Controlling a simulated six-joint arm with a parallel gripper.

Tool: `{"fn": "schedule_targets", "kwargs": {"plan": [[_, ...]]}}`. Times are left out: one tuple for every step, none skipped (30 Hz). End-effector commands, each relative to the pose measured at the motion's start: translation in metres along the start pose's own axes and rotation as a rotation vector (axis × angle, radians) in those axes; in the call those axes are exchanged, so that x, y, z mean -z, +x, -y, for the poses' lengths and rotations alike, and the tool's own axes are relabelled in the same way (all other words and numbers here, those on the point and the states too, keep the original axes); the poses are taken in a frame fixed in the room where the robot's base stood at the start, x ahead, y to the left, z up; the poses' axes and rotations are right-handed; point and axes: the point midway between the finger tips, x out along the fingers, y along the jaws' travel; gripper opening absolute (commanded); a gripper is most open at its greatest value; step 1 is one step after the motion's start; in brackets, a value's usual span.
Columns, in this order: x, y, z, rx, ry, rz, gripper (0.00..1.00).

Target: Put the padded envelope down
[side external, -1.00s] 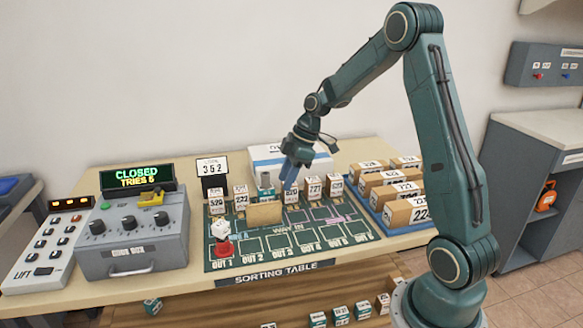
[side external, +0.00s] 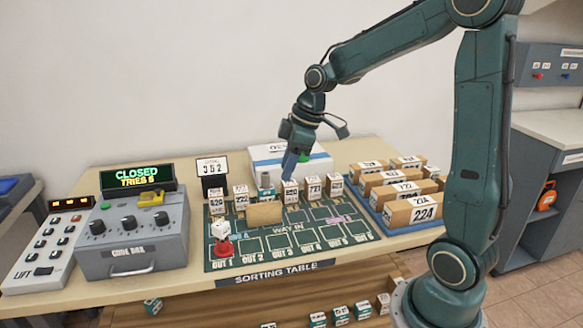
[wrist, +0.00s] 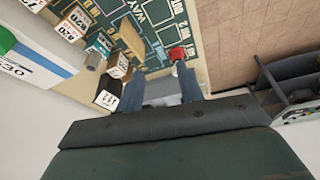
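The padded envelope, a tan rectangle (side external: 264,213), rests on the green sorting mat (side external: 222,264), among the marked slots behind the OUT row. In the wrist view the envelope (wrist: 132,42) lies beyond my fingertips, up and to the left, apart from them. My gripper (side external: 289,175) is above the back of the mat, up and to the right of the envelope in the side view. In the wrist view the two blue-grey fingers of my gripper (wrist: 163,82) stand apart with nothing held between them.
Several numbered boxes (side external: 313,188) stand along the mat's back edge, close to my fingers. A white box (side external: 270,155) is behind them. A blue tray of parcels (side external: 411,211) is at right. A red-based figure (side external: 222,240) stands at OUT 1. The code box (side external: 134,235) is at left.

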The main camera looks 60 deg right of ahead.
Motion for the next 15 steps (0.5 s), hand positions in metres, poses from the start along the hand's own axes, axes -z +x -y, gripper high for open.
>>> {"fn": "schedule_targets", "kwargs": {"plan": [[0.002,-0.010,0.012,-0.016,0.015,-0.002,0.37],[0.002,-0.015,0.018,-0.024,0.028,-0.001,0.37],[0.001,-0.021,0.027,-0.035,0.047,0.000,0.37],[0.001,-0.026,0.033,-0.042,0.062,0.000,0.37],[0.000,-0.030,0.040,-0.050,0.078,0.001,0.37],[-0.001,-0.036,0.048,-0.060,0.096,-0.001,0.37],[-0.003,-0.040,0.054,-0.068,0.111,-0.002,0.37],[-0.004,-0.044,0.060,-0.077,0.127,-0.005,0.37],[-0.006,-0.049,0.068,-0.086,0.146,-0.008,0.37],[-0.008,-0.053,0.074,-0.094,0.162,-0.010,0.37],[-0.010,-0.057,0.080,-0.101,0.176,-0.012,0.37],[-0.013,-0.061,0.088,-0.110,0.197,-0.017,0.37],[-0.015,-0.065,0.094,-0.117,0.214,-0.021,0.37],[-0.018,-0.068,0.099,-0.124,0.229,-0.025,0.37],[-0.022,-0.072,0.107,-0.132,0.250,-0.031,0.37]]}}
